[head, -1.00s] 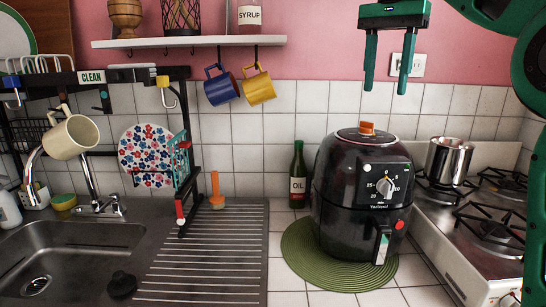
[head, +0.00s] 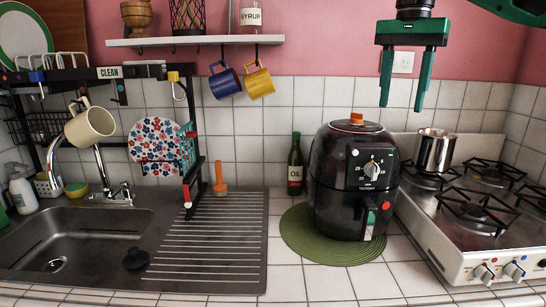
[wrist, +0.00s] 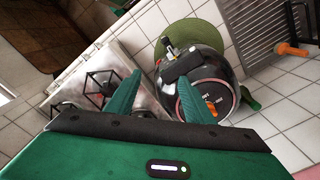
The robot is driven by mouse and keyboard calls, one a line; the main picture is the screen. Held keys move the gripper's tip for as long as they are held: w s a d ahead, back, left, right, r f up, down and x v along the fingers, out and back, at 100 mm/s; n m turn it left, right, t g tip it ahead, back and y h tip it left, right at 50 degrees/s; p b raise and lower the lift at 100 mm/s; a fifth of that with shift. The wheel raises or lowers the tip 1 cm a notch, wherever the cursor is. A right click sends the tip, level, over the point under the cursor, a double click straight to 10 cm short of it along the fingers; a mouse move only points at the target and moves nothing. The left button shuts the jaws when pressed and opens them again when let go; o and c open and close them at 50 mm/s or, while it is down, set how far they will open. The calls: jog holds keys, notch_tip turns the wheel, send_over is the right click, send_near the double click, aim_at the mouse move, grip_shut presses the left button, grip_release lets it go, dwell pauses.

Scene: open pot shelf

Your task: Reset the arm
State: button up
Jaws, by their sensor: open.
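My gripper (head: 402,92) is green and hangs with its fingers pointing down. It is open and empty, in the air above and to the right of the black air fryer (head: 350,175). In the wrist view, the two fingers of my gripper (wrist: 150,100) are spread apart, with the air fryer (wrist: 195,90) below and beyond them. Nothing is between the fingers.
The air fryer stands on a green round mat (head: 300,243). A stove (head: 480,215) with a metal pot (head: 434,152) is at the right. A wall shelf (head: 195,41) holds hanging mugs (head: 224,82). A sink (head: 75,240) and dish rack are at the left.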

jog(key=s+d+f, duration=0.5)
jog(key=s+f, duration=0.1)
jog(key=f, duration=0.2)
jog(key=s+d+f, duration=0.6)
jog(key=f, duration=0.3)
jog(key=s+d+f+n, duration=0.2)
jog(key=s+f, duration=1.6)
jog(key=shift+d+f, duration=0.2)
jog(key=shift+d, duration=0.05)
jog(key=shift+w+f, duration=0.2)
jog(key=shift+w, duration=0.35)
